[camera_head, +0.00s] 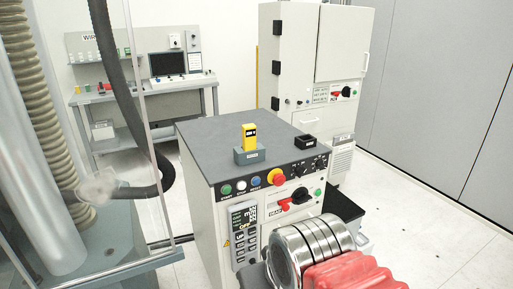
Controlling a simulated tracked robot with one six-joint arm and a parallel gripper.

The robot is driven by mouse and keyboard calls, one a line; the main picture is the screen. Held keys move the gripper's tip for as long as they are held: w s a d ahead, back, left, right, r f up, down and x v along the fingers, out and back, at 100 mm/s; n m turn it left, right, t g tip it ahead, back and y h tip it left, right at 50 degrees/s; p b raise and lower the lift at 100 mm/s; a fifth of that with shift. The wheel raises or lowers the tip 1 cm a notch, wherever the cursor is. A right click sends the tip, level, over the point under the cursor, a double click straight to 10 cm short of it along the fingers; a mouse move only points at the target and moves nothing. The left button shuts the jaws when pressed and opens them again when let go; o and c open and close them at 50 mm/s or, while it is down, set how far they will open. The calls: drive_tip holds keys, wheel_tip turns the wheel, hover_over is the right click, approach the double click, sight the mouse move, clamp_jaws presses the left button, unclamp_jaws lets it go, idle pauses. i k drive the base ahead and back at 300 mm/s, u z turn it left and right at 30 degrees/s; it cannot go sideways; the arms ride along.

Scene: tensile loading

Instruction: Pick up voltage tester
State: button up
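The voltage tester is most likely the small yellow device with a dark display (249,136). It stands upright in a grey block-shaped holder (249,156) on the dark top of a white control cabinet (199,146). Its lower end is hidden in the holder. No gripper fingers show, and nothing touches the tester.
A small black open box (304,142) sits right of the holder. Silver rings (314,243) and a red ribbed part (357,271) fill the lower right foreground. A glass-sided frame with hoses stands left.

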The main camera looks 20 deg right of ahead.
sight(249, 130)
drive_tip(key=z, duration=0.2)
drive_tip(key=i, duration=0.75)
drive_tip(key=u, duration=1.5)
